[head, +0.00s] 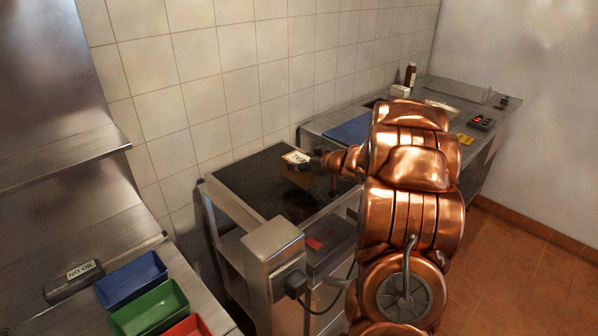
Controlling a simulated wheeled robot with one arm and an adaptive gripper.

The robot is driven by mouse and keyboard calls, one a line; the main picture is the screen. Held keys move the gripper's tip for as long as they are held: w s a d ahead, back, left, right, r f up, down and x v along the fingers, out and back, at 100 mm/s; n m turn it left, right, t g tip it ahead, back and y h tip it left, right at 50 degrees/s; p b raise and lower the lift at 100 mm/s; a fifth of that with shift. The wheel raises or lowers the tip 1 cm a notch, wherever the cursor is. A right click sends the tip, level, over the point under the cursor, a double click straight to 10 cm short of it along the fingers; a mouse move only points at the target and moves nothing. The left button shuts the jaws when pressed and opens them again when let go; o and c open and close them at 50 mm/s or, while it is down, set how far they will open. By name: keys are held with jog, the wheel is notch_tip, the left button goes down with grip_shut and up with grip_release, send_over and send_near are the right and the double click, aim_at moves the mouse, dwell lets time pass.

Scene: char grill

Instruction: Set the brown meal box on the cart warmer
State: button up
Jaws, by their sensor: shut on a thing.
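The brown meal box (299,177) shows beside the end of my arm, with a pale label (296,157) on its top. My gripper (312,164) is shut on the box, though its fingers are small and partly hidden. The box is over the dark top of a metal cart (243,177), which looks like the cart warmer. I cannot tell whether the box touches that top. My copper-coloured arm hides the right part of the cart.
A steel counter at left holds blue (132,279), green (150,310) and red (188,327) bins and a labelled dark device (74,279). A metal post (273,262) stands at the cart's front. Another counter (330,124) with a blue board (352,130) lies behind.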

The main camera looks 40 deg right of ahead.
jog(key=shift+w+a, duration=0.3)
jog(key=shift+a, duration=0.1)
jog(key=shift+d+f, duration=0.1)
jog(key=shift+f, duration=1.7)
jog(key=shift+f, duration=0.1)
jog(key=o, duration=1.5)
jog(key=shift+o, duration=0.2)
jog(key=shift+s, duration=0.2)
jog(key=b+v, duration=0.1)
jog(key=v, duration=1)
jog(key=shift+s+r, duration=0.2)
jog(key=shift+s, duration=0.15)
